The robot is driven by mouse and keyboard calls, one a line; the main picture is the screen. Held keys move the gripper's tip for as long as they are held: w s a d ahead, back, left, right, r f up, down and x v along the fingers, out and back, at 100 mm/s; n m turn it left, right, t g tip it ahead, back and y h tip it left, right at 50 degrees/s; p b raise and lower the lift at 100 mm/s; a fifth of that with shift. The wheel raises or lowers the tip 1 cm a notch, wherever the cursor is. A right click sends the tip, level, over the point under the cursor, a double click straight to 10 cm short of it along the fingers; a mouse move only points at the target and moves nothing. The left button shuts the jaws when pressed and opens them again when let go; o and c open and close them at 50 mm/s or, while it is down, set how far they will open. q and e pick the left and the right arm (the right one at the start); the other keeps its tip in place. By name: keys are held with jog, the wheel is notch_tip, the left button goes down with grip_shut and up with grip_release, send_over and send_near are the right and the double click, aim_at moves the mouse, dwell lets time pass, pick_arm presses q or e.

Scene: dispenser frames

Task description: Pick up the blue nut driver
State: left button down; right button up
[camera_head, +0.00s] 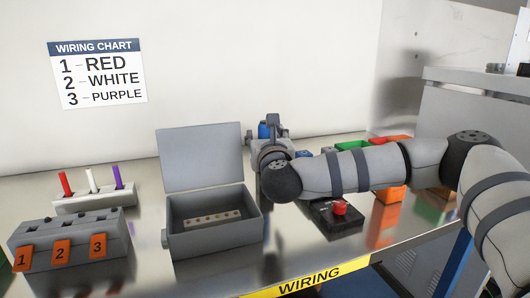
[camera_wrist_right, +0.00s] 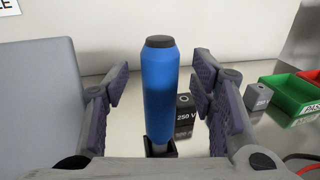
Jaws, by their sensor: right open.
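The blue nut driver (camera_wrist_right: 161,95) stands upright in the right wrist view, with a dark cap on top and its shaft going down into a small dark holder (camera_wrist_right: 160,149). My right gripper (camera_wrist_right: 165,100) is open, with one finger on each side of the blue handle and a visible gap on both sides. In the head view the blue nut driver (camera_head: 263,131) shows as a small blue patch between the fingers of my right gripper (camera_head: 265,132), behind the open box. My wrist hides its lower part there. My left gripper is not in view.
An open grey box (camera_head: 214,245) with a raised lid stands left of my right gripper. A 250 V block (camera_wrist_right: 186,115) stands close behind the right finger. A red button on a black base (camera_head: 335,222) lies under my right arm. Green (camera_wrist_right: 291,97) and red bins stand to the right.

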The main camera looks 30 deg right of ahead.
jog(key=shift+x, duration=0.95)
grip_shut()
